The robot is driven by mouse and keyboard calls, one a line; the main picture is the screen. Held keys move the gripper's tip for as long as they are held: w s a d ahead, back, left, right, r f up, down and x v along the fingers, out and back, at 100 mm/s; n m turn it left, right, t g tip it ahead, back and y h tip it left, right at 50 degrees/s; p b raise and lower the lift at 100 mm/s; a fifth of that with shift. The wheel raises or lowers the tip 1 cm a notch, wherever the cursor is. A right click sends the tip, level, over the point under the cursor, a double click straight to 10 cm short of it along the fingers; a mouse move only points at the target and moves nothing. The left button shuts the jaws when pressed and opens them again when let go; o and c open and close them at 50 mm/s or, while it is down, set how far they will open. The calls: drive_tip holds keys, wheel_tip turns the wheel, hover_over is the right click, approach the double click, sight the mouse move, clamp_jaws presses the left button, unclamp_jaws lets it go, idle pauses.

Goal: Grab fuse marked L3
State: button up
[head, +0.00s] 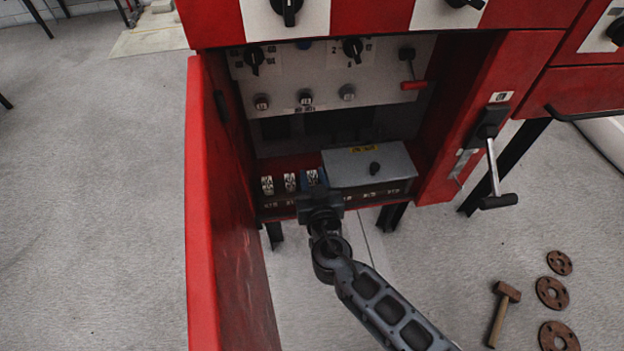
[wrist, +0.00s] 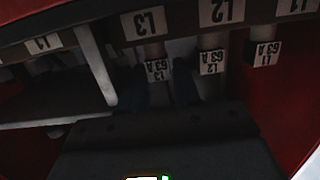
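Three white-labelled fuses stand in a row low in the open red cabinet. The fuse marked L3 (head: 312,176) is the rightmost in the head view. In the wrist view, which is upside down, the L3 fuse (wrist: 157,70) shows its "L3 63A" label below a larger L3 plate (wrist: 144,24). My gripper (head: 314,184) is at this fuse; its dark blue fingers stand on either side of it. In the wrist view my gripper (wrist: 160,82) looks open, with small gaps beside the label. Contact is not visible.
The L2 fuse (head: 290,182) and L1 fuse (head: 267,185) stand left of L3. A grey box (head: 370,165) is close on the right. The open red door (head: 215,220) borders the left. A hammer (head: 499,315) and rusty discs (head: 552,293) lie on the floor.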

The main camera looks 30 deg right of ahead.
drive_tip(key=shift+c, duration=0.5)
clamp_jaws()
